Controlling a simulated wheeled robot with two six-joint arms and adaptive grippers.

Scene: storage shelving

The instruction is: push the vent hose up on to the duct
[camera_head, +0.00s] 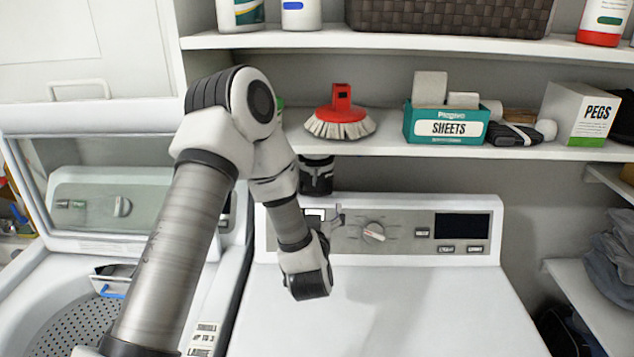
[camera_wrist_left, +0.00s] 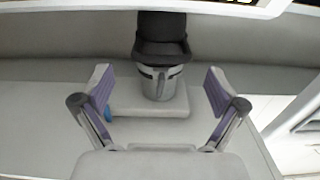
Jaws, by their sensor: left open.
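In the left wrist view a black ribbed cuff, which looks like the vent hose (camera_wrist_left: 162,38), comes down from the top. Its lower end meets a silver round collar, which looks like the duct (camera_wrist_left: 160,82), with a clamp-like band. How far one overlaps the other I cannot tell. In the head view a dark cylinder (camera_head: 316,176), probably the same hose, stands behind the dryer console. My left gripper (camera_wrist_left: 160,104) is open, its purple-padded fingers apart on either side of the collar, not touching it. In the head view it (camera_head: 325,215) is small and partly hidden by my arm.
A shelf (camera_head: 400,149) above carries a red brush (camera_head: 341,112), a teal sheets box (camera_head: 446,126) and a pegs box (camera_head: 580,115). An open-lidded washer (camera_head: 30,300) is at left.

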